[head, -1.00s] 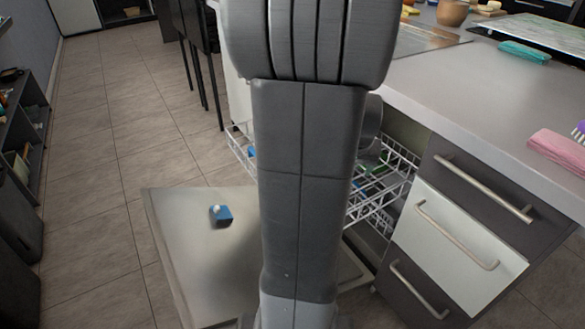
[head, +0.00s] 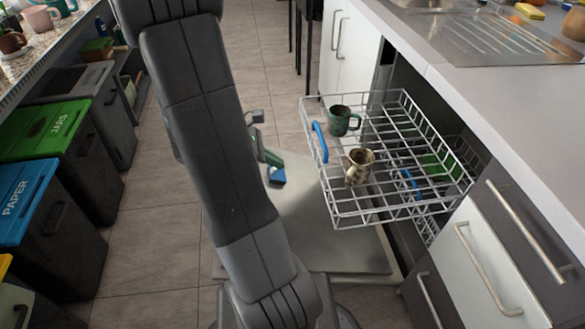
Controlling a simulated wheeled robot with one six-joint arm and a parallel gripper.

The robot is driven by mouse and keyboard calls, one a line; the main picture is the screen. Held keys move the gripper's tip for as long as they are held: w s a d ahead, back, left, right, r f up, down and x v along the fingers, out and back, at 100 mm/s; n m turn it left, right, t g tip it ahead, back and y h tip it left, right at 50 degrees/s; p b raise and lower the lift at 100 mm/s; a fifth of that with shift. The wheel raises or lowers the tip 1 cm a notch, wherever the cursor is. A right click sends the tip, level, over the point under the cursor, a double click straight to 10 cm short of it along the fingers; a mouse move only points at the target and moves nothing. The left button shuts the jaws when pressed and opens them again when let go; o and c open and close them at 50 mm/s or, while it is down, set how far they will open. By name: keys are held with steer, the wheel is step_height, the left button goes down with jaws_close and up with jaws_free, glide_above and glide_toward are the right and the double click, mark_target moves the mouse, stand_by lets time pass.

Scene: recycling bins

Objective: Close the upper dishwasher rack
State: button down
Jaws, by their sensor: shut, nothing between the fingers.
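The upper dishwasher rack (head: 335,195) is a white wire basket, pulled far out of the dishwasher under the counter. It has a blue handle piece (head: 320,142) on its left side. A dark green mug (head: 341,121) and a beige patterned mug (head: 358,168) stand in it. My gripper (head: 272,160) shows only partly behind my arm, left of the rack and apart from it. It is shut and empty; most of it is hidden. The open dishwasher door (head: 345,258) lies below the rack.
A blue item (head: 277,177) is on the door. Drawers with bar handles (head: 480,265) stand right of the rack, under the grey counter (head: 500,95). Recycling bins (head: 50,130) line the left. Tiled floor (head: 150,240) lies open between them.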

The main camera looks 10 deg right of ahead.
mark_target(326, 179)
steer(key=shift+d+r+b+x, duration=0.35)
steer(key=shift+b+x, duration=0.45)
steer(key=shift+x, duration=1.35)
steer(key=shift+d+r+b+x, duration=0.35)
steer(key=shift+b+x, duration=0.4)
steer(key=shift+x, duration=1.35)
steer(key=shift+d+r+b+x, duration=0.3)
steer(key=shift+b+x, duration=0.5)
steer(key=shift+x, duration=1.35)
steer(key=shift+d, duration=0.15)
steer(key=d, duration=1.3)
steer(key=w+d, duration=0.1)
steer(key=d, duration=2.6)
steer(key=shift+w+d, duration=0.1)
steer(key=shift+w, duration=0.05)
